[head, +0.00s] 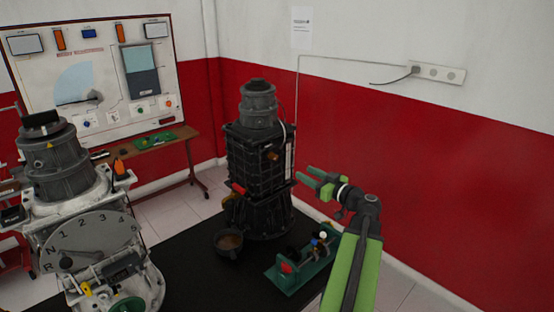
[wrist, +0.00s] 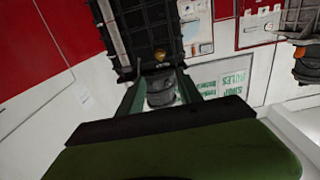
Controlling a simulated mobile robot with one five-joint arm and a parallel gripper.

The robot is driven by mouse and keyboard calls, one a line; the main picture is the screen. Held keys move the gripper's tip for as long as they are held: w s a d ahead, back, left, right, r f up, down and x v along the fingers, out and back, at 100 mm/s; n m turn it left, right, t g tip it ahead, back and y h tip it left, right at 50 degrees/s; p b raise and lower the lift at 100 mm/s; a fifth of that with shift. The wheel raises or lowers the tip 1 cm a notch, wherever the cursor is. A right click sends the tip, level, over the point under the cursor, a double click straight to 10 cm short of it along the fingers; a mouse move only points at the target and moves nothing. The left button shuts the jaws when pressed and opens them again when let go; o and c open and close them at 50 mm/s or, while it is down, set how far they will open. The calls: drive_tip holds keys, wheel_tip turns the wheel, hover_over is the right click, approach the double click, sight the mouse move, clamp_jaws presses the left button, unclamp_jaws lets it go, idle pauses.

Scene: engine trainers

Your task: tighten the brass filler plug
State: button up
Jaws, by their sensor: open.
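The brass filler plug (head: 272,156) is a small brass-coloured knob on the side of the tall black engine trainer (head: 258,180) in the head view. It also shows in the wrist view, where the plug (wrist: 161,55) lies just beyond and between my fingers. My gripper (head: 304,174) is green, open and empty. In the head view it is to the right of the engine and apart from it, with its fingers pointing left. Whether the plug is fully seated cannot be told at this size.
A grey gearbox trainer (head: 90,240) stands at the left. On the dark table (head: 190,265) are a round dark pan (head: 229,243) and a green fixture (head: 302,266) near my arm. A red lever (head: 238,188) sticks out of the engine's side. A red-and-white wall is behind.

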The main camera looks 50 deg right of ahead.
sight(276, 157)
drive_tip(key=w, duration=1)
drive_tip(key=w+d, duration=0.1)
drive_tip(key=w, duration=0.4)
drive_tip(key=shift+w, duration=0.1)
